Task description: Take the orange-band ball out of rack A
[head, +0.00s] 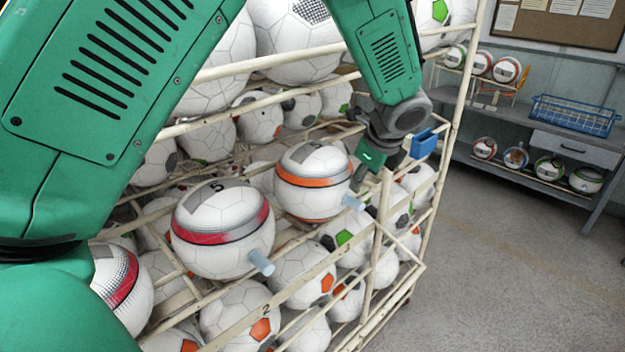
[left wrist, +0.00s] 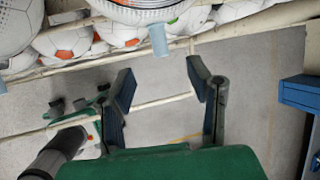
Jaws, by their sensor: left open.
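The orange-band ball (head: 312,180) is white with a grey and orange band. It sits in the front of the cream rack (head: 375,240) beside a red-band ball (head: 222,228). A pale blue peg (head: 353,203) sticks out at its lower front. My left gripper (head: 392,160) is open at the ball's right, by the rack's corner post. In the left wrist view my left gripper (left wrist: 160,85) has its fingers apart with nothing between them. A ball's patterned underside (left wrist: 150,12) and a peg (left wrist: 158,40) lie just beyond the fingertips.
Several other balls fill the rack's shelves around and below. Rack bars (head: 290,60) run above the ball. At the back right stand a grey bench (head: 520,115) and a blue wire basket (head: 575,115). The floor (head: 500,260) at right is clear.

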